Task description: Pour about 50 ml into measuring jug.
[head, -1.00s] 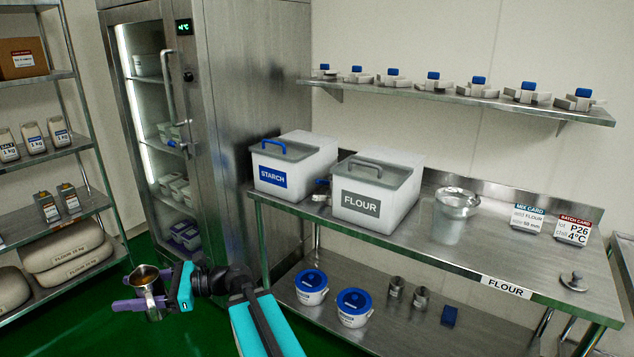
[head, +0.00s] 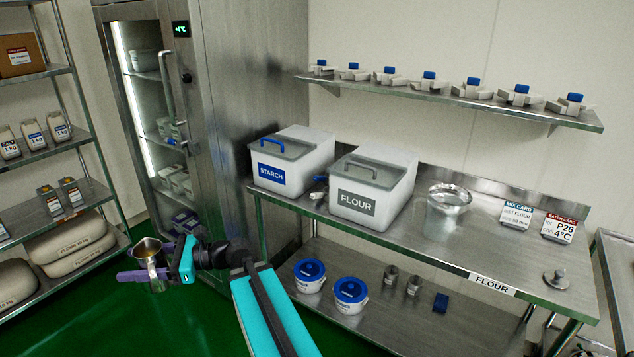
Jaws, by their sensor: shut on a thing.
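My gripper (head: 151,274) is at the lower left, in front of the fridge and away from the bench. It is shut on a small metal cup (head: 147,250), held roughly upright with its open mouth up. The inside of the cup looks brownish, but I cannot tell how full it is. A clear jug-like vessel (head: 447,212) with a wide rim stands on the steel bench, right of the flour bin. It may be the measuring jug; I see no marks on it.
A flour bin (head: 370,185) and a starch bin (head: 290,160) stand on the bench (head: 420,257). Two cards and a small metal lid (head: 556,279) are to the right. Blue-lidded tubs (head: 309,275) sit on the lower shelf. Racks stand at left; green floor is free in front.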

